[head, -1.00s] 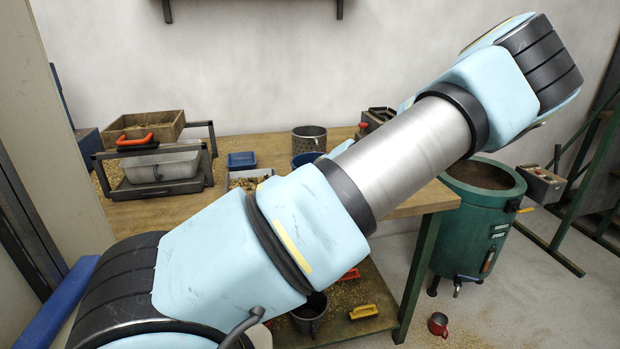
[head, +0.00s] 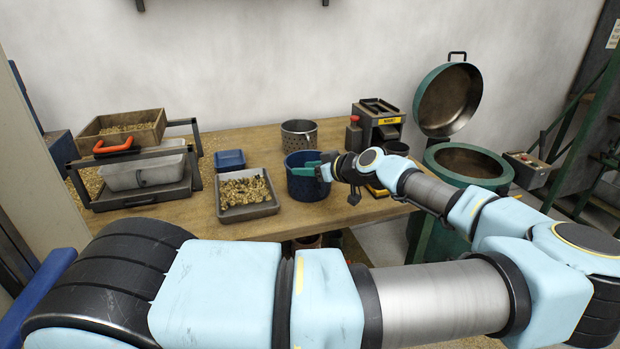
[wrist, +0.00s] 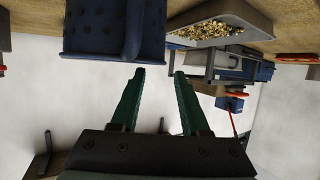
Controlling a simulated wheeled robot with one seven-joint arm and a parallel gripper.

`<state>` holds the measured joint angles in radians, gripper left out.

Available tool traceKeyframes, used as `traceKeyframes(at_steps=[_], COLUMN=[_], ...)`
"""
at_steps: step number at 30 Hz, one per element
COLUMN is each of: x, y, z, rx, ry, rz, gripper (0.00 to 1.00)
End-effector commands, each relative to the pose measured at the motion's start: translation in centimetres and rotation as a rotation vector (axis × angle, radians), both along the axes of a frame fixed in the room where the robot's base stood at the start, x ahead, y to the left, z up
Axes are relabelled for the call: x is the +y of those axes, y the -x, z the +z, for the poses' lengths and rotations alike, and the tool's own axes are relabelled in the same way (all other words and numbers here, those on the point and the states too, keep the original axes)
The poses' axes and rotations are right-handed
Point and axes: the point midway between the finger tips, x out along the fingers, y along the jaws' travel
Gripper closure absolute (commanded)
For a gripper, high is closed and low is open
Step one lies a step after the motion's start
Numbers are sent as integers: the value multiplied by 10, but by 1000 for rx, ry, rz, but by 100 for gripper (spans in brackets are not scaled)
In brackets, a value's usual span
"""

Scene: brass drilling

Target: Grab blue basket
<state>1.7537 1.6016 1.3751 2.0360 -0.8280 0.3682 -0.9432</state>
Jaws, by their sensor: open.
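The blue basket (head: 302,187) stands near the front edge of the wooden table in the head view, round and dark blue. In the wrist view the basket (wrist: 95,30) fills the top left, with a perforated wall. My gripper (head: 312,168) reaches in from the right at the basket's right side, its green fingers overlapping the basket in the picture. In the wrist view my gripper (wrist: 159,72) is open, with nothing between its fingers. The fingertips lie just below the basket in that picture; I cannot tell whether they touch it.
A grey tray of brass chips (head: 247,208) sits left of the basket, with a small blue box (head: 229,160) behind it. A metal perforated pot (head: 299,134) stands behind. A dark machine (head: 378,122) is at the back right. A green drum (head: 468,163) with a raised lid stands beyond the table.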

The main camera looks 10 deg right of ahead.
Motion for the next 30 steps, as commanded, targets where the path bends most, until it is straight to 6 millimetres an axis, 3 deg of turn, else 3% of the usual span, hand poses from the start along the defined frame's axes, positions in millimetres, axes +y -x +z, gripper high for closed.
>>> traceKeyframes(at_steps=[13,23,30], x=[25,27,27], y=[-34,-39,-39], z=[-20,-27,-26], rx=[3,2,2], ry=[-1,0,0], rz=[2,0,0], gripper=[55,55,82])
